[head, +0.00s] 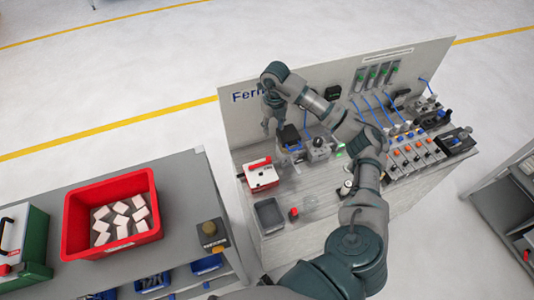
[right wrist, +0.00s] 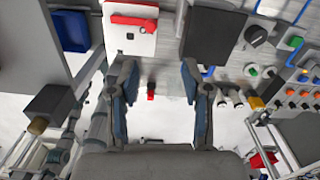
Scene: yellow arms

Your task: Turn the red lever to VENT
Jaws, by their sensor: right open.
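The red lever (head: 259,162) lies across the top of a white box (head: 262,178) at the left end of the bench. It also shows at the top of the right wrist view (right wrist: 133,20), on the white box (right wrist: 140,43). I cannot read a VENT mark in either view. My right gripper (head: 267,128) points down above and behind the box, apart from the lever. In the right wrist view the fingers (right wrist: 158,80) are spread and nothing is held between them. My left gripper is in neither view.
A grey tray (head: 270,215) and a small red-topped item (head: 294,213) stand in front of the box. Bench devices with blue tubes stand to the right. An upright back panel (head: 236,122) stands behind. A red bin (head: 72,225) with white blocks is at left.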

